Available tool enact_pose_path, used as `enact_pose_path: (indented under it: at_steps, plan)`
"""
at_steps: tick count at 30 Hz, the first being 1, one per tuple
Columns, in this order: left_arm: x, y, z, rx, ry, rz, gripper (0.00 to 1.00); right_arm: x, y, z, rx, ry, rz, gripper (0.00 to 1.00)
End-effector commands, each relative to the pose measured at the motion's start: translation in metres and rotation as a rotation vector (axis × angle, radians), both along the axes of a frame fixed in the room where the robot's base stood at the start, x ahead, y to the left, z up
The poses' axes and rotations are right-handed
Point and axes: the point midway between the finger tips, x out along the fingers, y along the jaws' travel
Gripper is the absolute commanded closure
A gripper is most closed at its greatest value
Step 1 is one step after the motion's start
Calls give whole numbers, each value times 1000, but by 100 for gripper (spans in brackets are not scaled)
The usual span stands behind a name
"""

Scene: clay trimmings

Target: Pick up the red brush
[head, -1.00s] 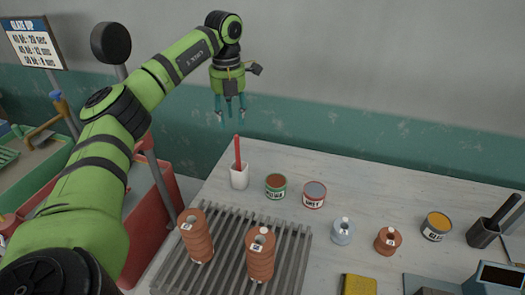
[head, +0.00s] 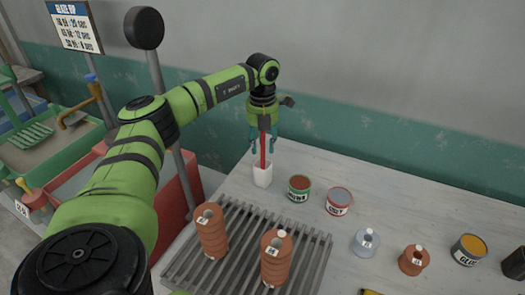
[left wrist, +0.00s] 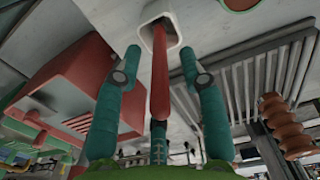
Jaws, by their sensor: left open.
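The red brush (head: 263,152) stands upright in a white cup (head: 262,177) at the back left of the table. My left gripper (head: 264,148) is above the cup, pointing down, with its teal fingers on either side of the brush handle. In the left wrist view, the red brush (left wrist: 160,75) runs between the two spread fingers (left wrist: 160,68), with a visible gap on each side. The left gripper is open. The cup's square rim (left wrist: 160,32) lies just beyond the fingertips. The brush's lower end is hidden in the cup. My right gripper is not in view.
Green-labelled (head: 299,188) and red-labelled cans (head: 338,201) stand right of the cup. A slatted rack (head: 238,238) with two ribbed brown stacks is in front. A small blue-grey bottle (head: 366,242), a brown one (head: 413,260) and a yellow-topped can (head: 468,250) stand farther right.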

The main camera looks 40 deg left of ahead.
Motion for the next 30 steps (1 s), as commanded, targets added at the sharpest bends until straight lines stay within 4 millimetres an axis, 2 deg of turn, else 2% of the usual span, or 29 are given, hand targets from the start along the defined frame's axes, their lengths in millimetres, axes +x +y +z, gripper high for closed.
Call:
enact_pose_path:
  at_steps: [5, 8, 9, 22, 26, 30]
  plan:
    - [0, 0, -1, 0, 0, 0, 59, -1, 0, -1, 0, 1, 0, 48]
    - [0, 0, -1, 0, 0, 0, 95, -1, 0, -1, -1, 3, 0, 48]
    - [0, 0, -1, 0, 0, 0, 100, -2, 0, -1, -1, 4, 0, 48]
    - [1, 0, 5, 0, -3, 0, 100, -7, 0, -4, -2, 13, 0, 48]
    - [1, 0, 24, 0, -6, 0, 100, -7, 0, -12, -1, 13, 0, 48]
    - [1, 0, 54, 0, -6, 0, 100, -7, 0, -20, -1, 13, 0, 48]
